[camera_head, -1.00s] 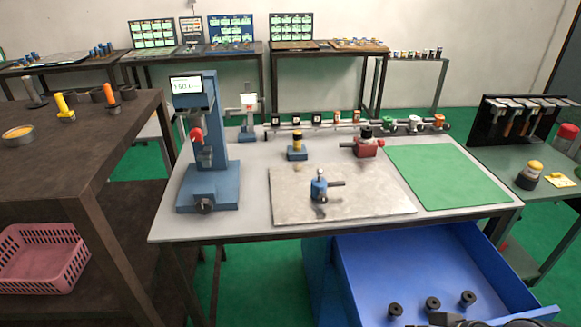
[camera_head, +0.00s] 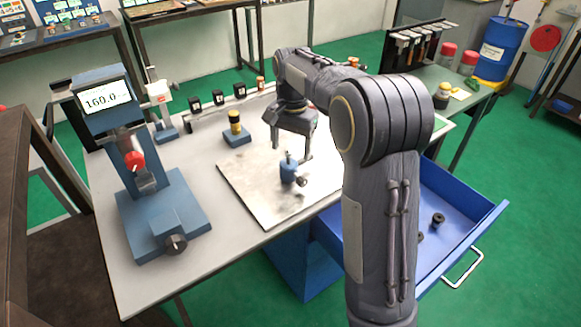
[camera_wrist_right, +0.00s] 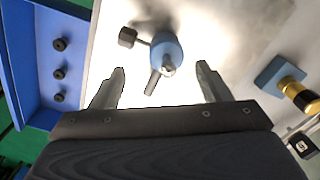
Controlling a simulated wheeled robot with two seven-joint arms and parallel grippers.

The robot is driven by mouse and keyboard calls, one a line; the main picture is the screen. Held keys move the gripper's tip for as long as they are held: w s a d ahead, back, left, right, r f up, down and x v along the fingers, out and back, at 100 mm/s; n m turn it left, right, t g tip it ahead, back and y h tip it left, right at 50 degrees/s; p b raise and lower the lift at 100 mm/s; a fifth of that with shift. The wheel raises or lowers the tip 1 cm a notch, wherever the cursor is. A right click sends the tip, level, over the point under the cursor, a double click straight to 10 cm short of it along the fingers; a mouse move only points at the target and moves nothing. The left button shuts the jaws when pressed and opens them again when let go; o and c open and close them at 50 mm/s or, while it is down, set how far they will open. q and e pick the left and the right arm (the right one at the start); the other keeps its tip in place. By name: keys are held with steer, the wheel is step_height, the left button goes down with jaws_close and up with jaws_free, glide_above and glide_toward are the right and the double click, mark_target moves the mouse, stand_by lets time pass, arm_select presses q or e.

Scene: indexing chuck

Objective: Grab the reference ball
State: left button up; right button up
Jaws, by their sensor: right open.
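I cannot tell the height gap exactly. My left gripper is not in view.
A blue height gauge (camera_head: 150,195) with a red knob stands at the left. A blue block with a black-and-yellow top (camera_head: 236,130) is behind the plate. The open blue drawer (camera_head: 455,230) juts out at right, partly hidden by my right arm.

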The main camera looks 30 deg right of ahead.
mark_target(288, 163)
steer(key=shift+w+a+f, duration=0.1)
steer(key=shift+w+f, duration=0.15)
steer(key=shift+w, duration=0.05)
steer(key=f, duration=0.7)
steer(key=shift+w+f, duration=0.2)
steer(key=c, duration=1.3)
